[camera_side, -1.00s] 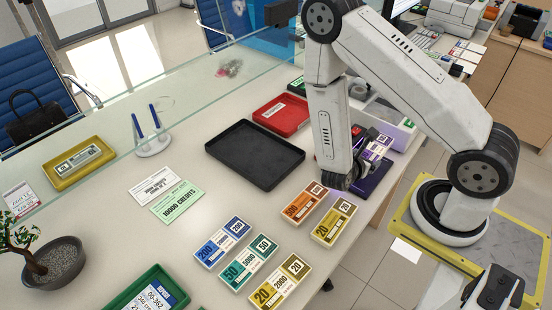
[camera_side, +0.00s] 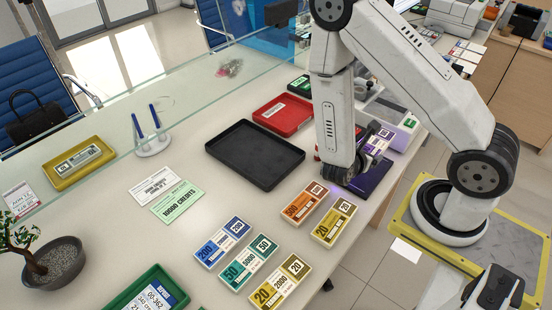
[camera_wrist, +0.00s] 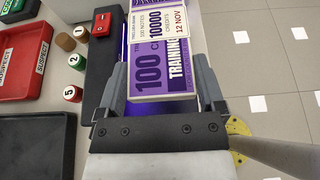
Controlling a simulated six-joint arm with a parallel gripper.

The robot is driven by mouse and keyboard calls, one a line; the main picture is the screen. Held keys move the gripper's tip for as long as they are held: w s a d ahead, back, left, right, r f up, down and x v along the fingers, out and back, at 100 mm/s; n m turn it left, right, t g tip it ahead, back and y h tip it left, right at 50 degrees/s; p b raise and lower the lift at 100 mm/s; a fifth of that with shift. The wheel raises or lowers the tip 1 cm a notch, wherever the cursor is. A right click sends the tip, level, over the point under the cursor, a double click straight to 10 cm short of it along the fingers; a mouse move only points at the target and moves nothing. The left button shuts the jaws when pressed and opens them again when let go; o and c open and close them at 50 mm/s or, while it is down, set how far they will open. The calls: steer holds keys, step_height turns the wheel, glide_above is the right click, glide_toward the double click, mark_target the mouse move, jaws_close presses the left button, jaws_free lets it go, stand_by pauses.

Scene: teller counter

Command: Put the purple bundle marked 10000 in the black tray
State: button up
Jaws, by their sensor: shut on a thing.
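My gripper (camera_wrist: 162,95) is shut on the purple bundle marked 10000 (camera_wrist: 160,62), with one finger on each side of it in the wrist view. In the side view the purple bundle (camera_side: 381,140) shows only partly behind my wrist, near the counter's right edge. I cannot tell whether it is clear of the surface below. The black tray (camera_side: 255,156) lies empty on the counter to the left of my gripper. Its corner shows at the lower left in the wrist view (camera_wrist: 38,145).
A red tray (camera_side: 281,114) lies behind the black tray. Orange (camera_side: 304,202) and yellow (camera_side: 334,222) bundles lie in front of my gripper. Blue (camera_side: 222,242) and teal (camera_side: 248,262) bundles lie nearer. A glass screen runs along the far side. Counter left of the black tray holds paper slips (camera_side: 170,196).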

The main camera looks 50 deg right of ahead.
steer(key=shift+w+a+r, duration=0.1)
steer(key=shift+w+a, duration=0.05)
steer(key=shift+w, duration=0.35)
steer(key=w+a+r+n+t, duration=0.1)
steer(key=w, duration=0.1)
steer(key=w+r+n+t, duration=0.1)
steer(key=w, duration=0.2)
steer(key=w+a+r+n+t, duration=0.1)
steer(key=w+t, duration=0.1)
steer(key=shift+w+a, duration=0.35)
steer(key=shift+w, duration=0.05)
steer(key=w+a+r+n+t+y, duration=0.4)
steer(key=w+a+r+n, duration=0.1)
steer(key=r, duration=0.4)
steer(key=w+a+r+n+t+y, duration=0.5)
steer(key=w+a+r+n, duration=0.1)
steer(key=w+a+r, duration=0.2)
step_height(320, 180, up, 2)
steer(key=shift+w+r+n, duration=0.15)
steer(key=shift+w+n, duration=0.15)
steer(key=shift+w, duration=0.25)
